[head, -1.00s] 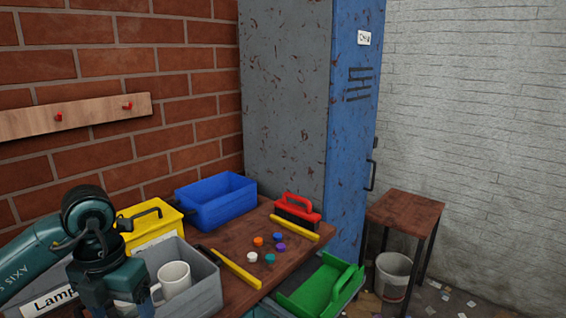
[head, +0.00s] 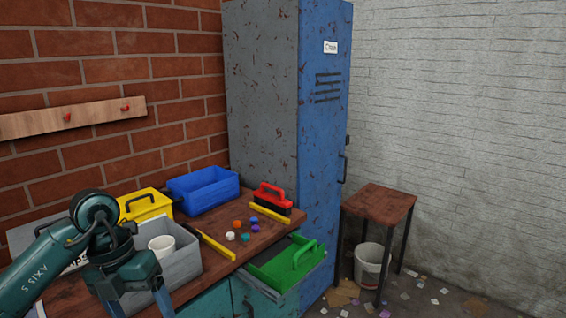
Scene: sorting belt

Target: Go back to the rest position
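My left arm comes in from the left, and its gripper (head: 140,302) hangs at the bottom of the head view, in front of the grey bin. The fingers point down and are cut by the lower edge, with a gap showing between them. No object shows between them. My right gripper is not in the view. The grey bin (head: 185,268) stands on the wooden table (head: 215,278) and holds a white mug (head: 160,248). My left gripper and forearm hide part of the bin.
A locker (head: 325,150), stool (head: 380,203) and bucket (head: 370,263) stand behind and right.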

